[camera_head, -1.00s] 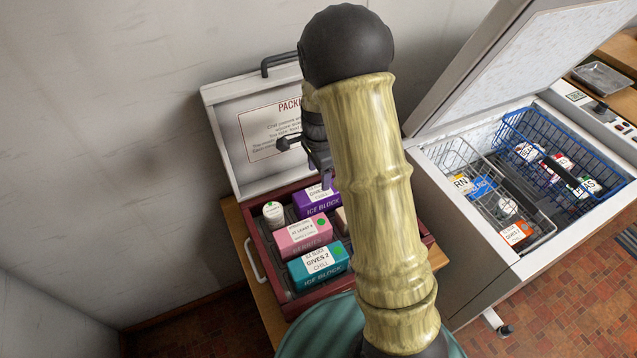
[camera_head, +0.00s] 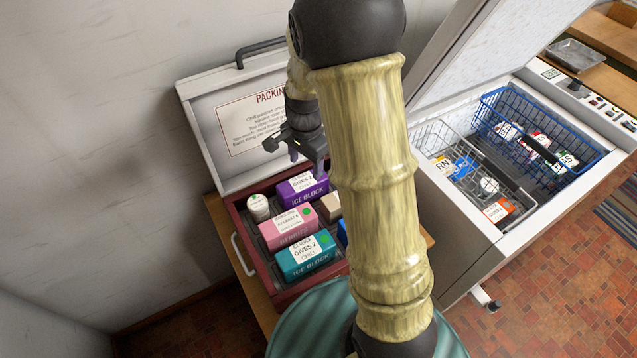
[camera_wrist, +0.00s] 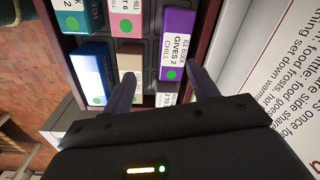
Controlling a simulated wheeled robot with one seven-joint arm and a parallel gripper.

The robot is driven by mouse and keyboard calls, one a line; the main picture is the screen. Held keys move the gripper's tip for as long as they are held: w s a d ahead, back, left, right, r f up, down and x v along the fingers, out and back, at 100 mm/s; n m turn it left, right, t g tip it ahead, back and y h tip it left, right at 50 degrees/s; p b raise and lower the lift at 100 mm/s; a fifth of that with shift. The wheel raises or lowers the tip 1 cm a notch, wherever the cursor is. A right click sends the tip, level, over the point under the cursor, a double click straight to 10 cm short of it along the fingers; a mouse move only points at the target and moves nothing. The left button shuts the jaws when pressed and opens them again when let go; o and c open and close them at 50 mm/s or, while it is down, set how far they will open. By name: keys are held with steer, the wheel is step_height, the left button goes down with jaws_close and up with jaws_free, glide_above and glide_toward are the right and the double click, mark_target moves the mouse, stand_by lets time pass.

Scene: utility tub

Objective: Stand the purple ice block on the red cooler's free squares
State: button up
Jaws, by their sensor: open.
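The purple ice block (camera_head: 302,190) stands in the red cooler (camera_head: 240,232), in the back row near the raised lid. Its label reads "gives 2, chill" and bears a green dot. It also shows in the wrist view (camera_wrist: 178,40), ahead of my open fingers. My gripper (camera_wrist: 163,88) is open and empty; in the head view it hangs above the back of the cooler (camera_head: 308,162), apart from the block. My arm hides the cooler's right part in the head view.
Beside the purple block stand a white bottle (camera_head: 258,207), a pink berries box (camera_head: 288,228), a teal ice block (camera_head: 305,256), a beige item (camera_wrist: 130,62) and a blue one (camera_wrist: 92,72). The open lid (camera_head: 235,120) rises behind. An open freezer with baskets (camera_head: 540,140) stands right.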

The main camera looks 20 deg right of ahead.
steer(key=s+r+n+t, duration=0.2)
steer(key=s+r+n, duration=0.3)
steer(key=s+n, duration=0.7)
steer(key=shift+s, duration=0.85)
steer(key=shift+a, duration=0.1)
steer(key=shift+c, duration=0.2)
